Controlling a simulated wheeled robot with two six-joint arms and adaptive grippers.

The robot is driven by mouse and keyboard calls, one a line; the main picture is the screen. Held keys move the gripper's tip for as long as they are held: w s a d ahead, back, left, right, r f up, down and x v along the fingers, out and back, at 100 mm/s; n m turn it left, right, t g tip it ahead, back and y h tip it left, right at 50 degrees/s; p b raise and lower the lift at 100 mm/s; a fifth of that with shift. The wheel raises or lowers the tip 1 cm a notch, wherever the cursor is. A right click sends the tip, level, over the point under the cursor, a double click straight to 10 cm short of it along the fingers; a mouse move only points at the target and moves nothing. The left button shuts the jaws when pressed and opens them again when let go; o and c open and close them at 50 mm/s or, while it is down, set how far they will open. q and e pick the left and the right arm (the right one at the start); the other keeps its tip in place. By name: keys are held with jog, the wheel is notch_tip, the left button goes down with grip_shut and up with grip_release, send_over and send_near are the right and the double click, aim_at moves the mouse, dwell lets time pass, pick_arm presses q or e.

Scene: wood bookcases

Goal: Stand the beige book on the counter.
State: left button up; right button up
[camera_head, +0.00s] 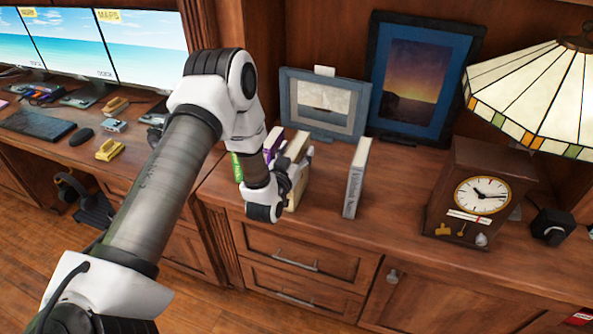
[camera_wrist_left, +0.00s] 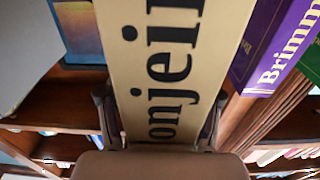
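The beige book (camera_head: 298,147) stands upright at the counter (camera_head: 240,190), between a purple book and a grey book. My left gripper (camera_head: 291,181) is at its spine and hides much of it; its contact with the counter is hard to see. In the left wrist view, the beige book's spine (camera_wrist_left: 165,60) with dark lettering fills the middle. The left gripper's fingers (camera_wrist_left: 159,120) lie close along both sides of the spine, shut on it. My right gripper is not in view.
A purple book (camera_head: 272,143) and a green book (camera_head: 237,167) stand left of the beige one. A grey book (camera_head: 356,178) stands apart on the right. Two picture frames (camera_head: 318,104) (camera_head: 424,75), a clock (camera_head: 478,193) and a lamp (camera_head: 535,95) stand behind and right. Bare counter lies between grey book and clock.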

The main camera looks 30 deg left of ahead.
pick_arm(q)
grip_shut()
jog(key=shift+r, duration=0.1)
